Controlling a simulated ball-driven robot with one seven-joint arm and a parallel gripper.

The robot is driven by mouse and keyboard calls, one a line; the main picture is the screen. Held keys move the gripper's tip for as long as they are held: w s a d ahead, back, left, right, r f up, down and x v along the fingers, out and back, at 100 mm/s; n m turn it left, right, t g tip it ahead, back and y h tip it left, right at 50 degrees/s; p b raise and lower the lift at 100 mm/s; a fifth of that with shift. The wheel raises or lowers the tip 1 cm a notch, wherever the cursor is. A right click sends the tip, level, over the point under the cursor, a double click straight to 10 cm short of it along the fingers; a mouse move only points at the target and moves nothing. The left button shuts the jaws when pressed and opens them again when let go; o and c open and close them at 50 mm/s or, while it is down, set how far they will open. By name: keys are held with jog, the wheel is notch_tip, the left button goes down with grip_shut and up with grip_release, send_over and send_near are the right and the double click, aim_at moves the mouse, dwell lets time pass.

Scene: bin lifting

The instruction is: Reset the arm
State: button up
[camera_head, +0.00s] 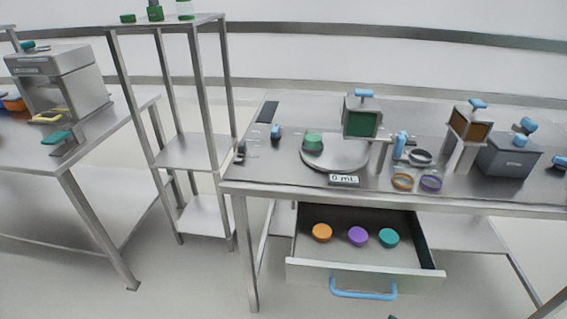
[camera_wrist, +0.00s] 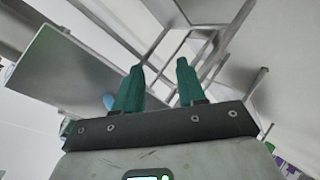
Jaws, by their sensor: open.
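My gripper (camera_wrist: 160,82) shows in the wrist view with its two green fingers apart and nothing between them. The wrist view looks past the fingers at metal frames and pale surfaces, seen at a slant. In the head view my arm is out of sight, apart from a small green tip at the bottom edge that may be part of my gripper.
The metal table (camera_head: 260,172) holds a round plate (camera_head: 345,158), two dispensers and a grey bin (camera_head: 507,160). Its drawer (camera_head: 350,268) stands open, with orange, purple and teal pieces inside. A shelf rack (camera_head: 195,150) and a side table (camera_head: 85,150) stand left. Floor shows between them.

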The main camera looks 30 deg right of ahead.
jog(key=s+a+r+m+g+y+p, duration=0.3)
jog(key=s+a+m+g+y, duration=0.1)
jog(key=s+a+m+g, duration=0.2)
jog(key=s+a+g, duration=0.1)
jog(key=s+g, duration=0.1)
jog(key=g, duration=0.1)
jog(key=shift+a+r+m+g+p, duration=0.3)
jog(key=shift+a+m+g, duration=0.1)
